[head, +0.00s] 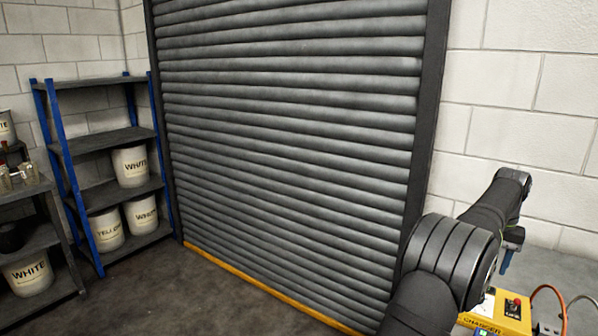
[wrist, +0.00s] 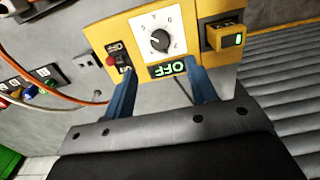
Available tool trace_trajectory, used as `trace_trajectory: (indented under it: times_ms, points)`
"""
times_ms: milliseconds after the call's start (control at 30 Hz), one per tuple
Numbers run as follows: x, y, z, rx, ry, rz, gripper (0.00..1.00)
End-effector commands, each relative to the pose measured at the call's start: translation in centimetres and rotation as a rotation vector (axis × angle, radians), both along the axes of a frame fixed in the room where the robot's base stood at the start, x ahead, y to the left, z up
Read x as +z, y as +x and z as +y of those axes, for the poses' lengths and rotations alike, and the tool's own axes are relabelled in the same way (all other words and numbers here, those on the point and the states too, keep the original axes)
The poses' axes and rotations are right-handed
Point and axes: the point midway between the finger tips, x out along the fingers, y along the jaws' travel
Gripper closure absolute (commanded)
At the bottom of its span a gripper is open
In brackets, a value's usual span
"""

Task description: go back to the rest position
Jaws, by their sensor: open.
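My gripper (wrist: 160,74) shows in the wrist view with its two blue fingers apart and nothing between them. In the head view my arm reaches to the lower right, and a blue finger (head: 506,260) hangs above the charger (head: 503,309).
A grey roller shutter (head: 290,130) with a yellow bottom strip (head: 260,288) fills the middle. A blue-post shelf (head: 100,140) with white buckets stands left. Orange and grey cables (head: 562,300) run beside the charger. The floor before the shutter is clear.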

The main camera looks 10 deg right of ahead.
Motion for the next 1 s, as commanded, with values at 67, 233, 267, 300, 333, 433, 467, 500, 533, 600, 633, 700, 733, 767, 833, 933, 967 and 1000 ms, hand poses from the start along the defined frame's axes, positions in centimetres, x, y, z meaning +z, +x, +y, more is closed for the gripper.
trace_trajectory:
  times_ms: [67,233,267,300,333,433,467,500,533,600,633,700,733,767,833,933,967,1000]
  points:
    - [-1.7,0.0,0.0,0.000,0.003,0.001,0.48]
    - [-5.1,0.0,0.0,0.000,0.001,0.001,0.48]
    - [-5.7,0.0,0.1,0.000,0.002,0.002,0.48]
    - [-6.5,0.0,0.1,0.000,0.002,0.002,0.48]
    - [-7.1,0.0,0.1,0.000,0.003,0.001,0.48]
    - [-9.2,0.0,0.1,0.000,0.002,0.002,0.48]
    - [-9.7,0.0,0.1,0.000,0.002,0.002,0.48]
    - [-10.3,0.0,0.1,0.008,0.001,0.001,0.48]
    - [-10.0,0.0,0.0,0.037,-0.001,-0.001,0.48]
    - [-9.9,0.0,0.0,0.096,-0.002,-0.001,0.48]
    - [-9.9,0.0,0.0,0.120,-0.002,-0.001,0.48]
    - [-8.5,0.1,-0.1,0.139,-0.006,-0.003,0.48]
    - [-7.9,0.0,-0.1,0.141,-0.006,-0.003,0.48]
    - [-7.3,0.0,0.0,0.140,-0.004,-0.003,0.48]
    - [-5.9,0.0,-0.1,0.139,-0.005,-0.002,0.48]
    - [-3.9,0.1,-0.1,0.139,-0.005,-0.002,0.48]
    - [-3.3,0.0,0.0,0.139,-0.004,-0.003,0.48]
    - [-2.5,0.0,-0.1,0.138,-0.005,-0.002,0.48]
